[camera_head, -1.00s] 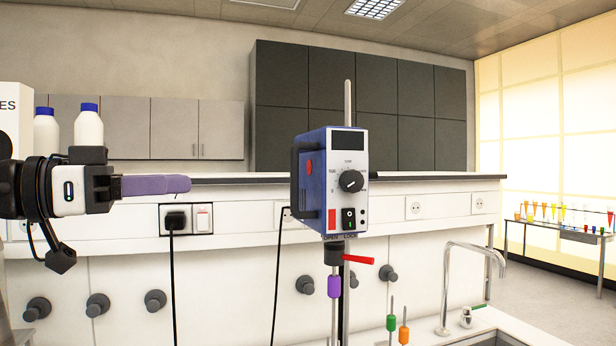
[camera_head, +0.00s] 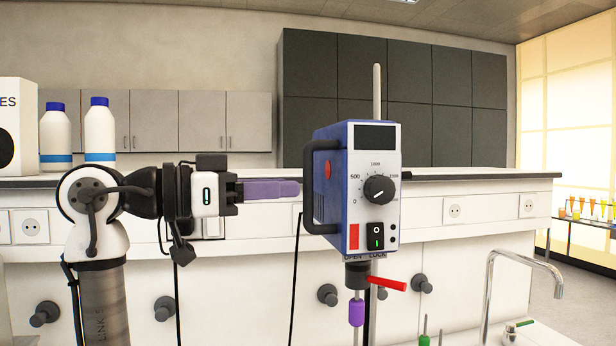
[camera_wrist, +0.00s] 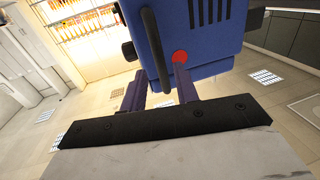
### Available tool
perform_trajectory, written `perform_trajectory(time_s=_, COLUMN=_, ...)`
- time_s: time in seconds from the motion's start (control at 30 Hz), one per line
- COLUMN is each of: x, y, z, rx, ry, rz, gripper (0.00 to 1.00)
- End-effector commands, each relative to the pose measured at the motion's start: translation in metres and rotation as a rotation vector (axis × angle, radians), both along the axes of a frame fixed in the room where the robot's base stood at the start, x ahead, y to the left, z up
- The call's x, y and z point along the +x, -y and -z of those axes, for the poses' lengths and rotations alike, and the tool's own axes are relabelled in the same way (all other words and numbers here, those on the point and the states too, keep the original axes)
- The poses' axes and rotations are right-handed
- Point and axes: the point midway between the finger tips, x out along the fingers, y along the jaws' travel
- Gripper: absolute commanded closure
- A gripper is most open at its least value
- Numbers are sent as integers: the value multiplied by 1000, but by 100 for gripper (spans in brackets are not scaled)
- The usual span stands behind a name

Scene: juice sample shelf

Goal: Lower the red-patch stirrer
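The stirrer (camera_head: 357,190) is a blue box with a white front, a dial, a red rectangular patch and a red round patch on its left side. It sits on an upright rod, and its dark handle (camera_head: 308,190) sticks out to the left. A red lever (camera_head: 388,284) is below the box, beside the words OPEN and LOCK. My gripper (camera_head: 298,189), with purple fingers, points at the handle from the left, its tips close to it. In the wrist view my gripper (camera_wrist: 160,82) is open, with the handle (camera_wrist: 155,50) lined up between the fingers. Contact cannot be told.
A white bench (camera_head: 460,190) runs behind the stirrer. Two white bottles with blue caps (camera_head: 99,130) stand on it at the left. A steel tap (camera_head: 515,262) rises at the lower right. A purple piece (camera_head: 356,312) hangs below the stirrer's chuck.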

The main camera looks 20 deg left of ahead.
Motion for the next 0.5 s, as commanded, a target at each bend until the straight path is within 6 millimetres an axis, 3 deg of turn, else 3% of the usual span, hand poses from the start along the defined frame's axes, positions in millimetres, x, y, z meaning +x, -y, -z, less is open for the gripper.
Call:
perform_trajectory(time_s=0.2, x=26, y=26, z=-2, rx=-1, ry=-1, rz=0, gripper=70)
perform_trajectory(time_s=0.5, x=37, y=37, z=0, rx=0, ry=0, rz=0, gripper=70)
